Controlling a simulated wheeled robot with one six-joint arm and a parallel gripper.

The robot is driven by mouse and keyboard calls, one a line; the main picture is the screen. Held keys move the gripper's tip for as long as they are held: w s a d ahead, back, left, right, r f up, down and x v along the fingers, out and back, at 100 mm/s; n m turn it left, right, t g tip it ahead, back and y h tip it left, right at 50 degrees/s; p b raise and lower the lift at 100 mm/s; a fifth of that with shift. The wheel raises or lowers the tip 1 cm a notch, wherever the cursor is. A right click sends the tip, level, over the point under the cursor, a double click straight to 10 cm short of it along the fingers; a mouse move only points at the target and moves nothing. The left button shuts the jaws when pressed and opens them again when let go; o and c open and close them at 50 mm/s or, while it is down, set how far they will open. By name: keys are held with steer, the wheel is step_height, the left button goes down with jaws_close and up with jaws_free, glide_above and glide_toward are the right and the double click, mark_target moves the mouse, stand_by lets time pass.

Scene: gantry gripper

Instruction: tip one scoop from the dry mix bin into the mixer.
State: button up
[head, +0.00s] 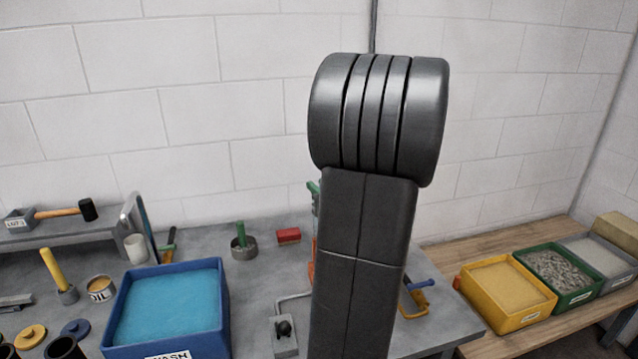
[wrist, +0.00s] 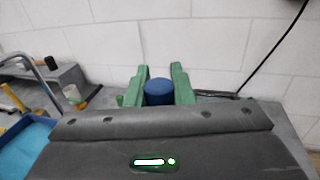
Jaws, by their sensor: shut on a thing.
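My gripper (wrist: 160,82) has two green fingers in the wrist view. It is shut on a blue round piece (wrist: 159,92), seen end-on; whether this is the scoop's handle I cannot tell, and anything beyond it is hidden. On the wooden bench at the right in the head view stand a yellow bin (head: 525,318) of sand-coloured grains, a green bin (head: 577,298) of grey gravel and a grey bin (head: 624,283) of pale material. Their labels are too small to read, so I cannot tell which is the dry mix bin. I cannot make out the mixer.
My own dark arm hides the middle of the head view. A mallet (head: 87,210) lies on the shelf.

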steer(key=d+f+m+t, duration=0.1)
steer(key=d+m+t, duration=0.1)
steer(key=d+m, duration=0.2)
steer(key=shift+w+d+f+m+y, duration=0.2)
steer(key=shift+d+m+y, duration=0.2)
steer(key=shift+d, duration=0.55)
steer(key=shift+d+f+m+t+h+b, duration=0.2)
steer(key=shift+d+m+t, duration=0.15)
steer(key=shift+d+m, duration=0.25)
steer(key=shift+d+f+m+t+h+b, duration=0.1)
steer(key=shift+d+m+t+b, duration=0.15)
steer(key=shift+d+m+t, duration=0.25)
steer(key=shift+d+f+m+t+h+b, duration=0.15)
steer(key=shift+d+m+t+b, duration=0.1)
steer(key=shift+d+m, duration=0.4)
steer(key=shift+w+d+f+m+t+h+b, duration=0.1)
steer(key=shift+d+f+m+t+h+b, duration=0.1)
steer(key=shift+d+f+m+t, duration=0.3)
steer(key=shift+d+f+m+t+h+b, duration=0.15)
steer(key=shift+d+m, duration=0.5)
steer(key=shift+m, duration=0.1)
steer(key=shift+w+d+f+m+t+h+b, duration=0.1)
steer(key=shift+d+f+m+t+h+b, duration=0.1)
steer(key=shift+d+f+m+t, duration=0.3)
steer(key=shift+d+r, duration=0.1)
steer(key=shift+r, duration=0.05)
